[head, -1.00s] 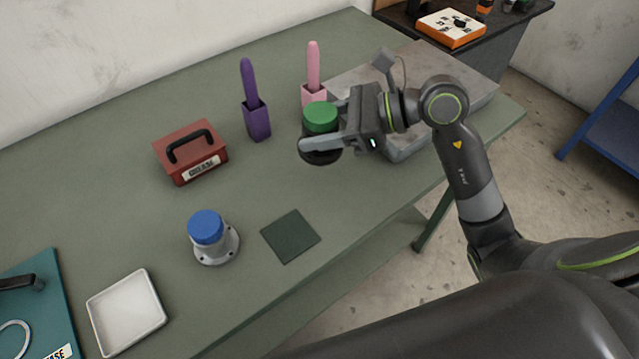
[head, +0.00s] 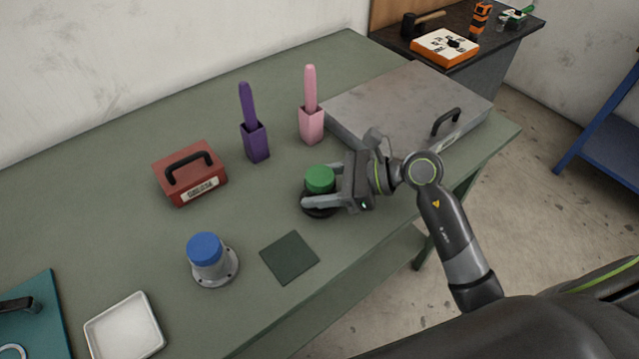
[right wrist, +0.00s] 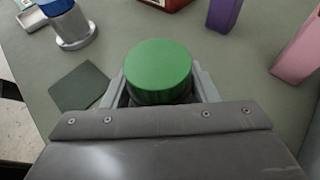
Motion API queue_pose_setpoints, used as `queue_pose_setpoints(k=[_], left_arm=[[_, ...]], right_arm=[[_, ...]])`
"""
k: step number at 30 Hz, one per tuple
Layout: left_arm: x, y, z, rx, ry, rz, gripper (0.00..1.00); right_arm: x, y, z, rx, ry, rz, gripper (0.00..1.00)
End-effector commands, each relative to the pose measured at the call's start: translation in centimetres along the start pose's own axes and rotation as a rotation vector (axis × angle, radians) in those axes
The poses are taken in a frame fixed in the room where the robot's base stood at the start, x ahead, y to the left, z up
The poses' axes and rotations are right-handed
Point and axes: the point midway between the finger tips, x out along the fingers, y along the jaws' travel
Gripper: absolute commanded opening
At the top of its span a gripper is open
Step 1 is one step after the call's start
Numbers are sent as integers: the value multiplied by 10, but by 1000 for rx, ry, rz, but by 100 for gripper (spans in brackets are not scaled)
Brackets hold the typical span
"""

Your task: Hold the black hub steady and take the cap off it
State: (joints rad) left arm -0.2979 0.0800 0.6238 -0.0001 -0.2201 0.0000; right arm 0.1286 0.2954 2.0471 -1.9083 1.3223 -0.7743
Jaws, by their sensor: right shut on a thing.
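The black hub (head: 318,211) is right of the dark square mat, with its green cap (head: 319,179) on top. My right gripper (head: 306,201) is shut on the hub below the cap, with a finger on either side. In the right wrist view the green cap (right wrist: 158,72) stands between the fingers and hides most of the hub. The hub looks upright; whether its base touches the table is hard to tell. My left gripper is not in view.
A grey hub with a blue cap (head: 206,249) stands left of the dark mat (head: 289,257). A white tray (head: 123,327), red grease box (head: 190,173), purple holder (head: 255,142), pink holder (head: 311,122) and grey metal case (head: 390,100) share the table (head: 110,215).

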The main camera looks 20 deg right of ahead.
Motion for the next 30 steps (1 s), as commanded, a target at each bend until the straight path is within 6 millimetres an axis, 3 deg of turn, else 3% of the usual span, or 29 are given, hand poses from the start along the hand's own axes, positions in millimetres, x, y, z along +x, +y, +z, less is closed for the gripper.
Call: queue_pose_setpoints(k=[5, 6, 11, 23, 30], left_arm=[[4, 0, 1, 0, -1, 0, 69], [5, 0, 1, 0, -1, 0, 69], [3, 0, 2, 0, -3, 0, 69], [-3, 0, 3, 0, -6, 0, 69], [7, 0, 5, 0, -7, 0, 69]], right_arm=[[1, 0, -2, -2, -2, 0, 0], [1, 0, -3, -1, 0, 0, 55], [1, 0, -2, 0, 1, 0, 75], [-1, 0, 3, 0, 0, 0, 75], [-26, 0, -2, -4, 6, -1, 75]])
